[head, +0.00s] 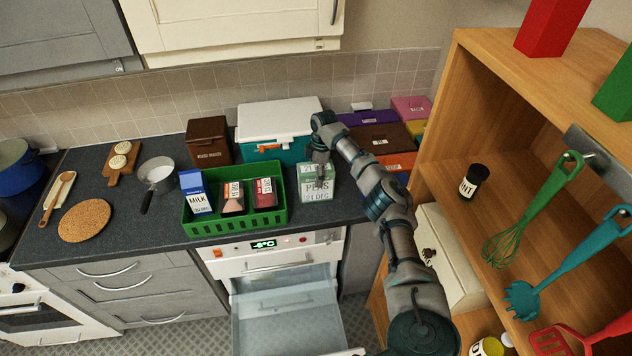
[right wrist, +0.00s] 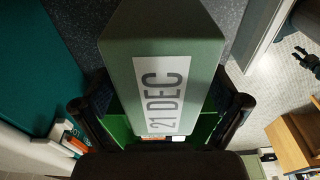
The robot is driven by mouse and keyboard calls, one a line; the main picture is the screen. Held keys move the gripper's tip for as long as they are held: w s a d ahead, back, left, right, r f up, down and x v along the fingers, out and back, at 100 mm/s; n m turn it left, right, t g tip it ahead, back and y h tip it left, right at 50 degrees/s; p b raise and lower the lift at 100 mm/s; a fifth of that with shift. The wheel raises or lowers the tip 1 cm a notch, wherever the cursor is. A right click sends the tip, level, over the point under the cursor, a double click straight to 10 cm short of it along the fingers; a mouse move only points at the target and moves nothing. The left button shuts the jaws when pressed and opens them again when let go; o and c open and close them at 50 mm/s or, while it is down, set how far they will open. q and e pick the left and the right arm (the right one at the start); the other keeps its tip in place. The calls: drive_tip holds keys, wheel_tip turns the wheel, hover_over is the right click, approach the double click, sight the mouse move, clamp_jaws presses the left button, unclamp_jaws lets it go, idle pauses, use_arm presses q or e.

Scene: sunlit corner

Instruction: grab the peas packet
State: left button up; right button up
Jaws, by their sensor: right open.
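The peas packet (head: 313,190) stands upright on the dark worktop, just right of the green crate. It is pale green, with labels reading PEAS and 21 DEC. My right gripper (head: 319,158) is at the packet's top, pointing down. In the right wrist view the packet (right wrist: 190,45) fills the middle, its 21 DEC label facing the camera. The open fingers of my right gripper (right wrist: 162,108) show on either side of it, with dark gaps between. Whether either finger touches it I cannot tell. My left gripper is not in view.
The green crate (head: 238,223) holds a milk carton (head: 196,194) and two dated packets. A teal cooler with a white lid (head: 275,118) and several boxes stand behind. A wooden shelf (head: 478,110) rises at right. An open drawer (head: 290,310) juts out below the worktop.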

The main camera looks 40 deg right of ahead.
wheel_tip(320, 180, down, 2)
drive_tip(key=shift+w, duration=0.1)
drive_tip(key=shift+a+r, duration=0.15)
drive_tip(key=shift+a, duration=0.05)
drive_tip(key=shift+c, duration=0.7)
drive_tip(key=shift+a, duration=0.1)
drive_tip(key=c, duration=1.5)
